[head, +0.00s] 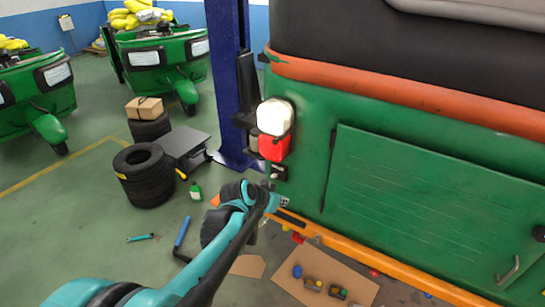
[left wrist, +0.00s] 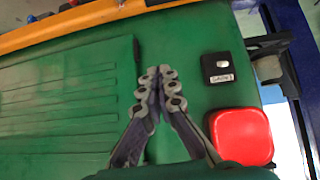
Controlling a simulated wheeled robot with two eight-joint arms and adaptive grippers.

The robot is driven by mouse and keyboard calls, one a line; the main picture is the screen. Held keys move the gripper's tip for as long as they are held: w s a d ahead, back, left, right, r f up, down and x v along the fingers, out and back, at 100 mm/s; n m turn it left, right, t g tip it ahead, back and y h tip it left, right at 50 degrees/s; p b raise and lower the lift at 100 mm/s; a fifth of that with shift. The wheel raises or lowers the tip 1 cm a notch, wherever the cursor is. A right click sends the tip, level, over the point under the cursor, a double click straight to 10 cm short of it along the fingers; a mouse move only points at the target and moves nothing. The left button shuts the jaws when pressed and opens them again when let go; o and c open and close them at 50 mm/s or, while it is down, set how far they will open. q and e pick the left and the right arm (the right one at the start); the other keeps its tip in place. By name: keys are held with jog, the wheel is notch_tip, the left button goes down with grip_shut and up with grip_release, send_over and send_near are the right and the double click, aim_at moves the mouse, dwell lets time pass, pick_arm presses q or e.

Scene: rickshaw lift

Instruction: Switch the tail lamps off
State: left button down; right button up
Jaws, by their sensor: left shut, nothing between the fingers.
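The tail lamp on the left rear corner of the green rickshaw has a bright white upper part (head: 274,117) and a bright red lower part (head: 273,147). The red part also shows in the left wrist view (left wrist: 241,136). Below the lamp is a small black switch box (head: 278,173); in the left wrist view the switch box (left wrist: 218,68) shows a pale button and a small label. My left gripper (head: 283,201) is shut and empty, just below the box in the head view. In the left wrist view its fingertips (left wrist: 160,76) lie left of the box, over green bodywork. My right gripper is out of view.
A blue lift post (head: 228,80) stands left of the rickshaw. An orange bumper bar (head: 375,257) runs below the body. Stacked tyres (head: 145,175), a green bottle (head: 196,191) and tools lie on the floor. A cardboard sheet (head: 345,279) with small parts lies below the bar.

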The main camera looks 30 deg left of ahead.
pick_arm(q)
jog(key=t+p, duration=0.1)
jog(key=p, duration=0.3)
send_near(275, 175)
notch_tip(275, 175, up, 3)
jog(key=s+d, duration=0.1)
jog(key=s, duration=0.1)
jog(key=shift+w+a+f+y+p, duration=0.1)
jog(key=shift+a+f+y+p, duration=0.2)
jog(key=shift+a, duration=0.1)
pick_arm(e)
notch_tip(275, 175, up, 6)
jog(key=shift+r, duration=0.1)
pick_arm(q)
jog(key=b+x, duration=0.1)
jog(key=x, duration=0.9)
jog(key=shift+w+r, duration=0.15)
jog(key=shift+r, duration=0.05)
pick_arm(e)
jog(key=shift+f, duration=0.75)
pick_arm(q)
jog(key=shift+b, duration=0.3)
